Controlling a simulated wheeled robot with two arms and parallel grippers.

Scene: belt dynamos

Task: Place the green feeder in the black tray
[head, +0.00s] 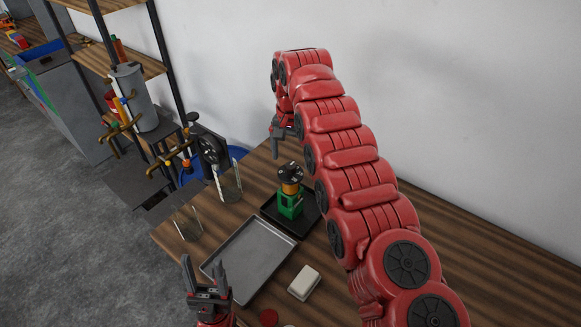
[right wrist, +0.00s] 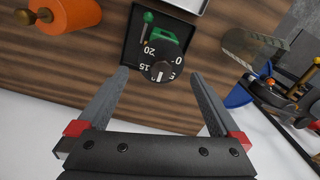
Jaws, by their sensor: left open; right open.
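The green feeder (head: 290,206) stands upright on the black tray (head: 312,213), with an orange band and a dark round top. In the right wrist view the black tray (right wrist: 137,24) shows around it, and its numbered dial (right wrist: 162,62) covers much of the green body (right wrist: 158,34). My right gripper (head: 280,139) is open and empty, above and behind the feeder in the head view; its spread fingers (right wrist: 158,76) show nothing between the tips. My left gripper (head: 206,277) is open and empty, near the front left of the metal tray.
A grey metal tray (head: 248,262) lies left of the black tray, with a white block (head: 303,283) and a red disc (head: 268,317) nearby. Clear containers (head: 188,223) stand at the table's left edge. An orange cylinder (right wrist: 66,14) shows in the right wrist view. A shelf rack stands beyond.

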